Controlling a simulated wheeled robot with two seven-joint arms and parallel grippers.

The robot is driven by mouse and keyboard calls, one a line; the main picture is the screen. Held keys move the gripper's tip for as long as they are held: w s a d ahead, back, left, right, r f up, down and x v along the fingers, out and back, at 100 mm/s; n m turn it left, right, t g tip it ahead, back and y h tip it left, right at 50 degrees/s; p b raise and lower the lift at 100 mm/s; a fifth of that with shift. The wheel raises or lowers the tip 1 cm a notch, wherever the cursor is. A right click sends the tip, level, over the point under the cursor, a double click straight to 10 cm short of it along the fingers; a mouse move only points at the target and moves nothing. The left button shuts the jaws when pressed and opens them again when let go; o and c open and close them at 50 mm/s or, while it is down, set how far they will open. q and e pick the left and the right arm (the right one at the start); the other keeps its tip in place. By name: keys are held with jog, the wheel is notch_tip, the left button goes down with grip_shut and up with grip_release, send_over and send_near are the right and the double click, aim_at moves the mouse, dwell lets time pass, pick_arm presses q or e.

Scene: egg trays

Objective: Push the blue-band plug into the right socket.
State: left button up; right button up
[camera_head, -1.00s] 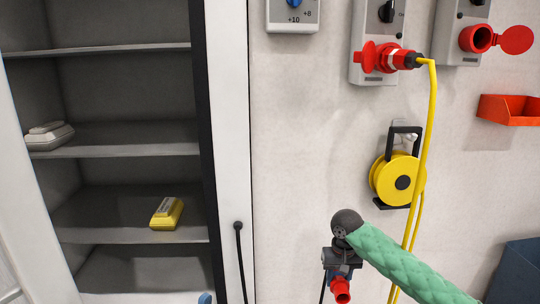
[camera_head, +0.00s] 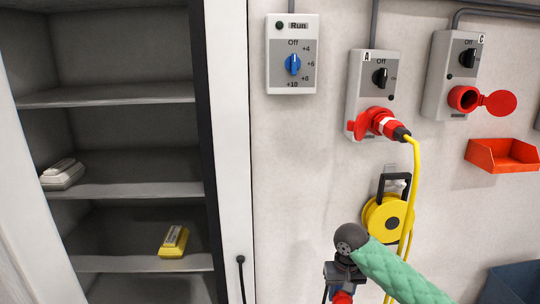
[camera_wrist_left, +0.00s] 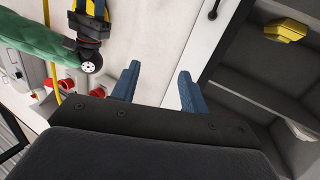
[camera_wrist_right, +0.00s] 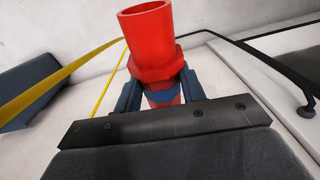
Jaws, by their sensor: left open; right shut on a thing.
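The right socket (camera_head: 463,99), on the grey box marked C, is red with its round lid swung open to the right. My right gripper (camera_head: 341,288) is low in the head view, below and left of that socket. It is shut on a red plug (camera_head: 342,298), whose red barrel (camera_wrist_right: 148,40) points up in the right wrist view.
Box A (camera_head: 372,95) has a red plug (camera_head: 385,122) with a yellow cable (camera_head: 414,190) hanging past a yellow reel (camera_head: 388,216). A red bin (camera_head: 502,154) hangs below socket C. An open shelf cabinet (camera_head: 230,150) stands left. Wall between box A and socket C is clear.

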jog(key=s+r+p, duration=0.1)
jog(key=r+p, duration=0.4)
jog(key=s+r+p, duration=0.1)
jog(key=r+p, duration=0.1)
jog(key=r, duration=0.1)
jog(key=shift+s, duration=0.35)
pick_arm(q)
jog(key=s+a+f+g+y+p, duration=0.2)
jog(key=s+a+g+p, duration=0.1)
jog(key=s+g, duration=0.4)
jog(key=s+a+f+g+y+p, duration=0.1)
jog(key=s+a+f+g+p, duration=0.2)
jog(key=s+g, duration=0.4)
jog(key=shift+s+a+f+y+p, duration=0.55)
jog(key=shift+s+p, duration=0.55)
jog(key=shift+s, duration=0.85)
pick_arm(e)
jog(key=s+r, duration=0.3)
jog(key=r, duration=0.4)
